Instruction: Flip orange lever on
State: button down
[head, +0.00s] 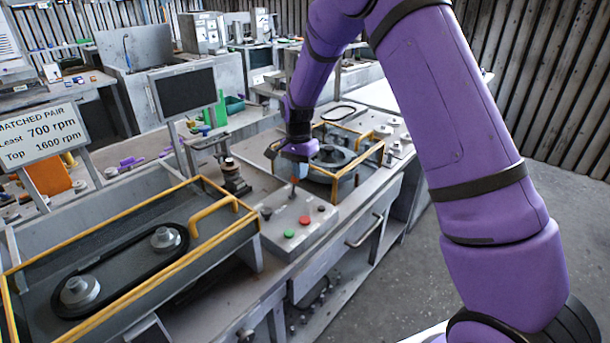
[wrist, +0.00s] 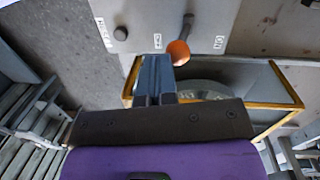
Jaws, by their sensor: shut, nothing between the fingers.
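The orange lever (wrist: 180,50) has a round orange knob on a grey stem and stands on a grey control panel (wrist: 165,22). In the wrist view its knob lies just right of my fingertips, very close; I cannot tell whether they touch. It sits between an upside-down ON label (wrist: 219,43) and another small label (wrist: 158,40). In the head view the lever (head: 294,181) rises from the panel's far end, just below my gripper (head: 299,157). My gripper (wrist: 156,60) also shows in the wrist view, blue-grey fingers together and empty.
A green button (head: 289,233) and a red button (head: 304,219) sit on the same panel. A yellow-railed frame with a round grey part (head: 333,154) stands just behind. A yellow-railed tray with a black belt (head: 122,270) is at front left. Bare floor lies right.

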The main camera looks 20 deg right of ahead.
jog(key=w+a+g+h, duration=0.2)
jog(key=w+g, duration=0.1)
jog(key=w+g+h, duration=0.1)
jog(key=w+g, duration=0.1)
jog(key=shift+a, duration=0.4)
jog(key=shift+r, duration=0.75)
jog(key=s+d+r+v, duration=0.1)
jog(key=v, duration=1.1)
jog(key=shift+d, duration=0.15)
